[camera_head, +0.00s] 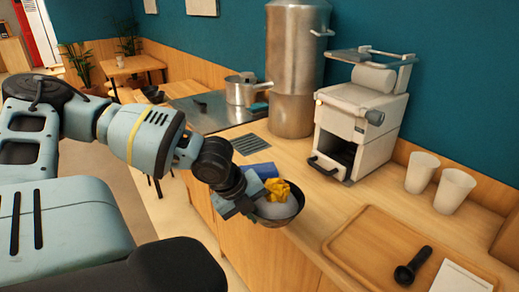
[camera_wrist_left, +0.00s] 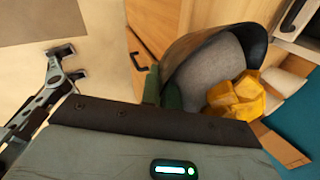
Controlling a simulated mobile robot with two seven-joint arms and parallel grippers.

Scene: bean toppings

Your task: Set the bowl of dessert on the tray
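My left gripper (camera_head: 252,202) is shut on the rim of a dark bowl (camera_head: 289,219) and holds it in the air at the counter's front edge. The bowl holds a smooth grey-white mound (camera_head: 274,209) and yellow chunks (camera_head: 278,189). In the left wrist view the bowl (camera_wrist_left: 205,45) is tilted in the picture, with the yellow chunks (camera_wrist_left: 238,98) beside the mound. The wooden tray (camera_head: 365,245) lies on the counter to the right of the bowl, apart from it. My right gripper (camera_wrist_left: 68,63) shows in the left wrist view, open and empty above the floor.
A black scoop (camera_head: 411,267) and a white card (camera_head: 461,279) lie on the tray's right part. Two white cups (camera_head: 437,180) stand behind the tray. A white machine (camera_head: 361,120), a steel urn (camera_head: 296,70) and a blue item (camera_head: 262,170) are on the counter. The tray's left part is bare.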

